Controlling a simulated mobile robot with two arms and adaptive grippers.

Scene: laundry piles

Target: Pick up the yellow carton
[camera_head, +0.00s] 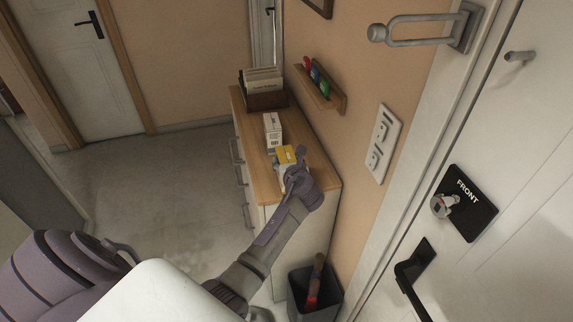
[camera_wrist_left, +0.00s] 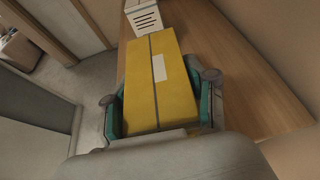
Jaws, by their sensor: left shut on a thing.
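The yellow carton (camera_head: 286,154) is in my left gripper (camera_head: 296,173) above the wooden top of the cabinet, in the head view. In the left wrist view the yellow carton (camera_wrist_left: 158,85) fills the middle, with a dark stripe along it and a pale label. The fingers of my left gripper (camera_wrist_left: 161,112) sit on both sides of the carton, shut on it. I cannot tell whether its underside touches the cabinet top. My right gripper is not in view.
A white carton (camera_head: 272,130) stands on the cabinet (camera_head: 318,177) behind the yellow one. Beyond it is a brown holder (camera_head: 267,100) with papers. A small shelf (camera_head: 322,92) is on the wall at right. A dark bin (camera_head: 300,287) stands by the cabinet's near end.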

